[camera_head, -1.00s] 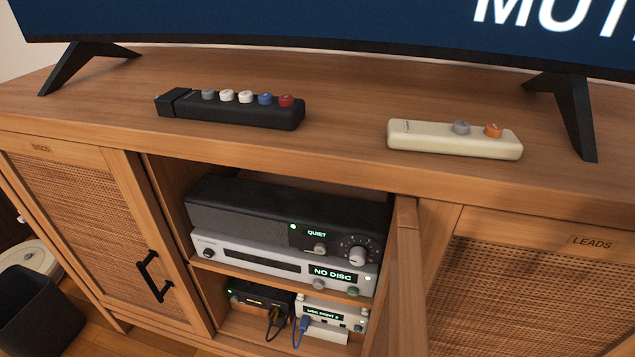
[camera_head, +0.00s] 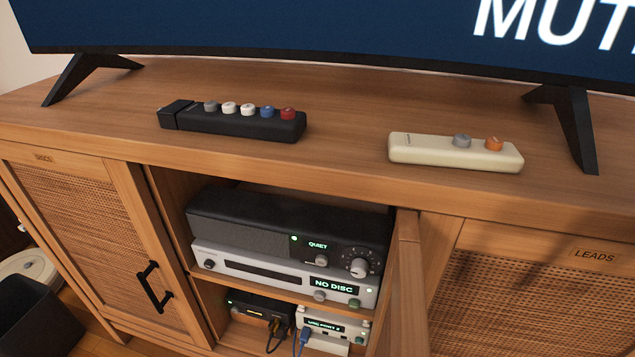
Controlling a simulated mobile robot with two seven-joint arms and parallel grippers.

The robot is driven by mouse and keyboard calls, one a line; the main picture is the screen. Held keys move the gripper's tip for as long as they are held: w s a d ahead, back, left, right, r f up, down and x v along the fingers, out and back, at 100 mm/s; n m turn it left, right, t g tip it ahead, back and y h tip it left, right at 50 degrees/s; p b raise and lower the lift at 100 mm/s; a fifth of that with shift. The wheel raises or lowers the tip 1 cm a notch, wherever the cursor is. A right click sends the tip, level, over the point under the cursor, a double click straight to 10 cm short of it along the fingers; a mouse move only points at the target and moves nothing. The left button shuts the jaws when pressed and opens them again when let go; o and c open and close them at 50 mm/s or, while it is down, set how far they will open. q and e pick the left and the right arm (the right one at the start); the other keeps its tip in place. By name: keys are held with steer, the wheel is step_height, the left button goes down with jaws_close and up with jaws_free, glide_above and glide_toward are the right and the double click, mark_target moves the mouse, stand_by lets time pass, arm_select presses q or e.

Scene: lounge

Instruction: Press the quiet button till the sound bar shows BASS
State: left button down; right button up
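The sound bar (camera_head: 250,221) is a dark unit on the upper shelf of the open middle bay. A green light (camera_head: 294,238) glows left of the display. On the cabinet top lie a black remote (camera_head: 235,120) with several coloured buttons and a cream remote (camera_head: 455,153) with a grey and an orange button. Neither gripper is in view.
A silver player (camera_head: 270,272) showing NO DISC lies under the sound bar, with small boxes and cables below. An open door (camera_head: 408,265) stands at the bay's right side. The TV (camera_head: 300,30) shows part of MUTE or similar. A dark bin (camera_head: 35,315) stands at lower left.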

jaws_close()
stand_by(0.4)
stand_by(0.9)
